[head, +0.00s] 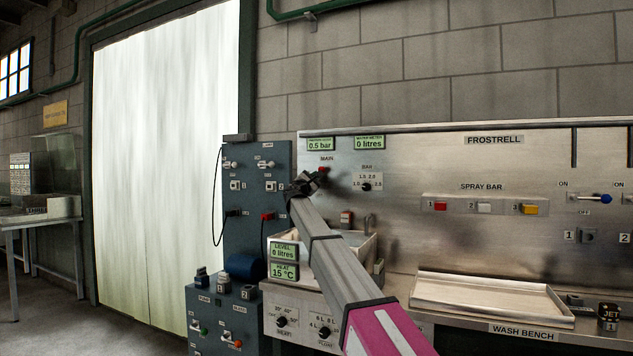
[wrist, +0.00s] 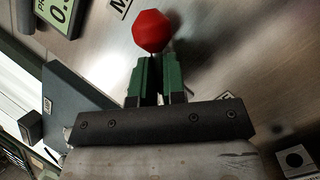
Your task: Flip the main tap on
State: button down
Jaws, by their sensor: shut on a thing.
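The main tap shows as a red knob (wrist: 152,31) in the wrist view, just past my fingertips. In the head view a small red bit of it (head: 323,171) shows under the MAIN label, mostly hidden by my gripper. My gripper (head: 309,180) is at the left end of the steel panel. Its green fingers (wrist: 151,78) are close together, shut on the tap's thin lever below the knob. The lever's base is hidden. A display (head: 320,144) above reads 0.5 bar, and the water meter (head: 369,142) reads 0 litres.
A BAR dial (head: 367,186) is just right of my gripper. A dark grey switch panel (head: 246,160) stands on the left.

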jog(key=shift+w+a+r+n+t+y, duration=0.15)
jog(key=shift+a+n+t+y, duration=0.2)
jog(key=shift+n+y, duration=1)
jog(key=shift+w+a+r+n+t+y, duration=0.15)
jog(key=shift+a+n+t+y, duration=0.3)
jog(key=shift+n, duration=1.65)
jog(key=shift+a+r+n+t+y, duration=0.25)
jog(key=shift+n+y, duration=0.75)
jog(key=shift+n, duration=0.75)
jog(key=c, duration=1.2)
grip_release()
jog(key=v, duration=1)
jog(key=shift+s+f, duration=0.15)
jog(key=shift+s, duration=0.2)
